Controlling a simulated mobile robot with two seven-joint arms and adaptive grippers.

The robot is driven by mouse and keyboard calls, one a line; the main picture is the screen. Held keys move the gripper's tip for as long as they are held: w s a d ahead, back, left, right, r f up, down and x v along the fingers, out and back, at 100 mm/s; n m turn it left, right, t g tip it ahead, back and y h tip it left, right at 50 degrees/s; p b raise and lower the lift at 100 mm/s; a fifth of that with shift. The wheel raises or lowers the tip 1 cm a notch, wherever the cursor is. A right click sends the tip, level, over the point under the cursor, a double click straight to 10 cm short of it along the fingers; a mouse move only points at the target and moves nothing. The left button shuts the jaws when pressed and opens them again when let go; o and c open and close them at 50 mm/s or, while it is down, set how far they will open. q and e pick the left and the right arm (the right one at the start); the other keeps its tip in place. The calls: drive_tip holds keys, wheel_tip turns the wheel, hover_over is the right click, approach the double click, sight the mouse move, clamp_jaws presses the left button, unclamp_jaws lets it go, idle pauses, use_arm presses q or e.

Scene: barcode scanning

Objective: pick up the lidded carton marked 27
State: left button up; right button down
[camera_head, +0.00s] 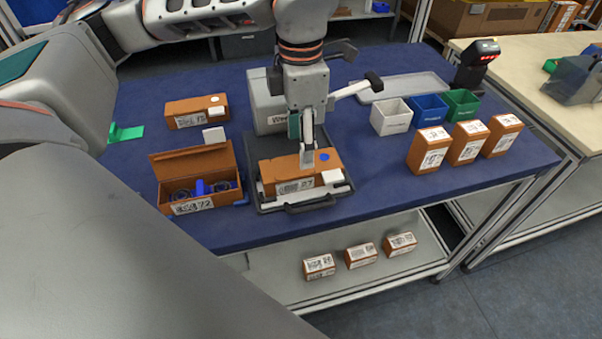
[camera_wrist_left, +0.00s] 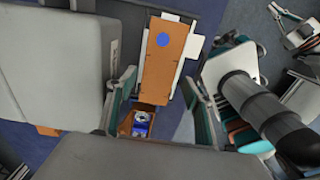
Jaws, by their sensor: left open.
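The lidded carton marked 27 (camera_head: 284,176) is an orange-brown closed box with a blue dot on its lid and a white square at its front right corner. It sits on a dark-rimmed tray (camera_head: 341,190) near the table's front edge. My left gripper (camera_head: 308,158) points down over the carton's lid, its fingers open. In the left wrist view the carton (camera_wrist_left: 165,65) lies beyond and between the open fingers of the left gripper (camera_wrist_left: 157,92). Whether the fingers touch the carton cannot be told.
An open carton marked 72 (camera_head: 222,191) with blue items stands to the left; another closed carton (camera_head: 183,116) lies behind it. A grey box (camera_head: 266,112) stands behind the tray. Small bins (camera_head: 390,117) and several upright cartons (camera_head: 430,151) stand right. A scanner (camera_head: 477,66) stands at the back right.

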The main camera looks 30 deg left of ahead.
sight(301, 173)
use_arm(q)
wheel_tip(301, 173, down, 7)
drive_tip(key=shift+r, duration=0.15)
idle(0.4)
drive_tip(key=c, duration=0.9)
drive_tip(key=shift+r, duration=0.1)
drive_tip(key=shift+c, duration=0.2)
